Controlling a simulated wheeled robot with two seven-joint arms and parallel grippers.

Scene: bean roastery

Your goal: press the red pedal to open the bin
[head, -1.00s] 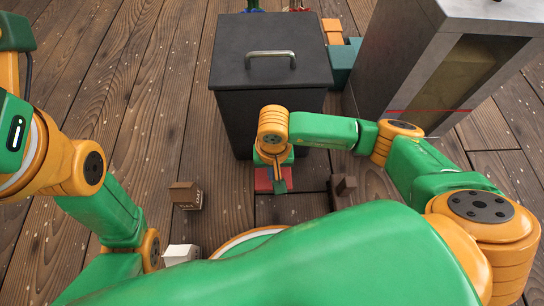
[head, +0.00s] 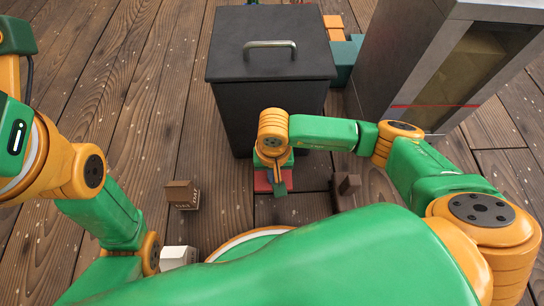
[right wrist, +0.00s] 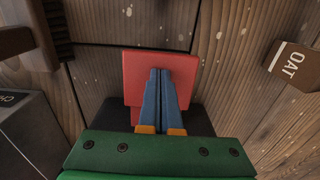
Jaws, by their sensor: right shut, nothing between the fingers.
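The dark grey bin (head: 270,110) stands upright in the upper middle of the head view, its lid (head: 235,60) down, with a metal handle on top. The red pedal (head: 262,186) is low at the bin's front and partly hidden by my right gripper (head: 280,186). In the right wrist view the pedal (right wrist: 134,88) lies under the right gripper's blue fingers (right wrist: 160,72), which are shut together and empty. The tips are over the pedal; I cannot tell whether they touch it. My left arm shows at the left, but its gripper is out of view.
A brown box (head: 182,195) marked OAT (right wrist: 293,65) and a white block (head: 177,258) are on the plank floor left of the pedal. A dark brown block (head: 347,192) is right of it.

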